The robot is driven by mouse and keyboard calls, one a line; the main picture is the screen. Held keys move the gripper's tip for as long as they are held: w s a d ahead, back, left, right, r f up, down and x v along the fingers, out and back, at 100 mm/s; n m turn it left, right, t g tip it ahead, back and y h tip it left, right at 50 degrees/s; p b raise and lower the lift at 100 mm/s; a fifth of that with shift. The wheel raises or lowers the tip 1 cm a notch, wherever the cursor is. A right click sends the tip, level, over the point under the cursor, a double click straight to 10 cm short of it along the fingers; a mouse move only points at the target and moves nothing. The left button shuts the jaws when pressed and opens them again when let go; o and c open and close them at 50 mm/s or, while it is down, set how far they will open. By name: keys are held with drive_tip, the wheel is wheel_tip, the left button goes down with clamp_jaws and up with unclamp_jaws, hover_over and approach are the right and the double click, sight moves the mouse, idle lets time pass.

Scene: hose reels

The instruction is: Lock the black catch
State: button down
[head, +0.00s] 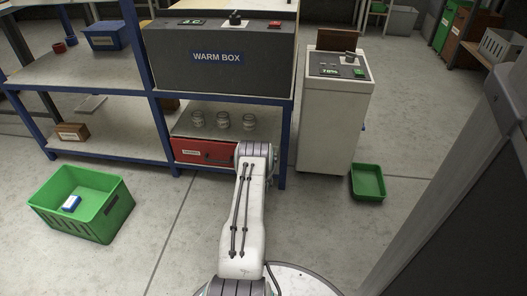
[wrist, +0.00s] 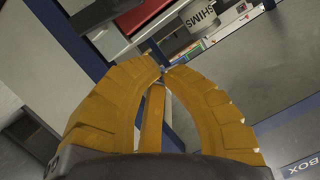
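A small dark detail lies right at the tips, too small to make out. In the head view the gripper is hidden beyond my arm, which reaches toward the right end of a red drawer or box (head: 203,151) on the lower shelf. A red surface (wrist: 148,12) also shows at the top of the wrist view. I cannot pick out the black catch in either view.
The blue-framed shelf (head: 225,96) carries the dark WARM BOX (head: 218,75); several jars (head: 223,121) stand below it. A white cabinet (head: 333,125) stands right of the shelf. Green crates (head: 95,222) and (head: 368,182) sit on the floor. The wrist view shows a SHIMS label (wrist: 203,17).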

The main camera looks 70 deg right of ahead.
drive_tip(key=p+v, duration=0.6)
drive_tip(key=v, duration=0.2)
drive_tip(key=shift+w+p, duration=0.15)
drive_tip(key=shift+p, duration=0.25)
drive_tip(key=shift+a, duration=0.1)
idle(0.4)
